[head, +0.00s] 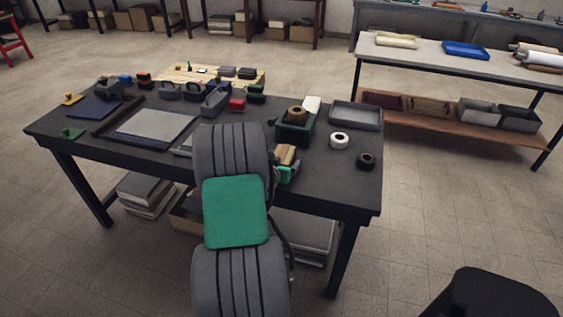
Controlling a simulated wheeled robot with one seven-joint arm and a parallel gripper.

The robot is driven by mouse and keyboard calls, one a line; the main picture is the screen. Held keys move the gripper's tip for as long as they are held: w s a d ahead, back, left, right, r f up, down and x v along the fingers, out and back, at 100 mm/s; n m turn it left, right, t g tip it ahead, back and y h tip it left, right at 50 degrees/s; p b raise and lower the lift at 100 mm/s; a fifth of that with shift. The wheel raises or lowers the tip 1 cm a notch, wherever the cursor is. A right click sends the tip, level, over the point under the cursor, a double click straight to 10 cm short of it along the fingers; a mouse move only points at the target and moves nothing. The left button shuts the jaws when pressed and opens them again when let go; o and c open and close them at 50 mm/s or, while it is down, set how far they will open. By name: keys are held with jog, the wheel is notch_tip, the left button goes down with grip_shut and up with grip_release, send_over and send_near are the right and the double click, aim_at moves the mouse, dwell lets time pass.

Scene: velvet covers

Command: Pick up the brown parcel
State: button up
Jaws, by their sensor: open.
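A small tan-brown block (286,153), which may be the brown parcel, shows on the dark table (340,187) just right of my arm. It touches or overlaps a green and dark object (287,173) in front of it; I cannot tell how they join. My grey arm with its green pad rises in front of the table and hides part of its middle.
Grey boards (155,128) and several tools fill the left. A black stool (490,295) is at lower right.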

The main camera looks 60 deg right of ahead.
jog(key=shift+r, duration=0.1)
jog(key=c, duration=1.8)
